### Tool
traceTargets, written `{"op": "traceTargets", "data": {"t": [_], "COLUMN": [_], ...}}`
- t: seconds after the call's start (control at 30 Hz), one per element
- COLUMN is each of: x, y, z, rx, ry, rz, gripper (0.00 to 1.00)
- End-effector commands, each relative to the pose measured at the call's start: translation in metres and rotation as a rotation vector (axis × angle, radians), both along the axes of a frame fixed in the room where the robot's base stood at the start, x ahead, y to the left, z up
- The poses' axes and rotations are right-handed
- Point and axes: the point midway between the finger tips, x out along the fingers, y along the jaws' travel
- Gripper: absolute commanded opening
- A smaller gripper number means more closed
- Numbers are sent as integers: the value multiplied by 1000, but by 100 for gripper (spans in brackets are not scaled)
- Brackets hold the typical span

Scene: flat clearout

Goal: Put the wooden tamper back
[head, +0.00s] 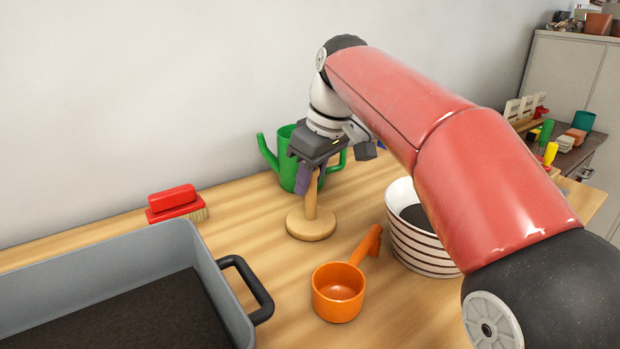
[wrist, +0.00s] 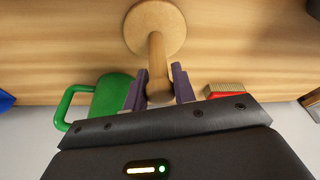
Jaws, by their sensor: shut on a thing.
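The wooden tamper (head: 311,222) is upright, with its round flat base down at the table and its handle pointing up. My gripper (head: 308,178) is above it, shut on the upper part of the handle. In the wrist view the tamper's disc (wrist: 155,27) shows at the top, and its handle runs between the two purple fingers of my gripper (wrist: 159,88). I cannot tell whether the base touches the table or is slightly above it.
A green watering can (head: 287,170) stands just behind my gripper. A red brush (head: 174,203) lies by the wall. A grey tray (head: 205,262) with dark soil is front left. An orange scoop (head: 338,303) and a striped bowl (head: 418,247) stand in front and right.

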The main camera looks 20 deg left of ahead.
Motion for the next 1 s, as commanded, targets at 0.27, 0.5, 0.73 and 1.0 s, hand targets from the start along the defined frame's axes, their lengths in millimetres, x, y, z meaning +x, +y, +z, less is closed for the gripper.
{"op": "traceTargets", "data": {"t": [0.27,0.5,0.73,1.0], "x": [0,0,0,0], "y": [0,0,0,-3], "z": [-1,-4,-4,10], "rx": [0,0,0,2], "ry": [-1,0,0,-3], "rz": [0,0,0,-1], "gripper": [8,45,48,48]}}
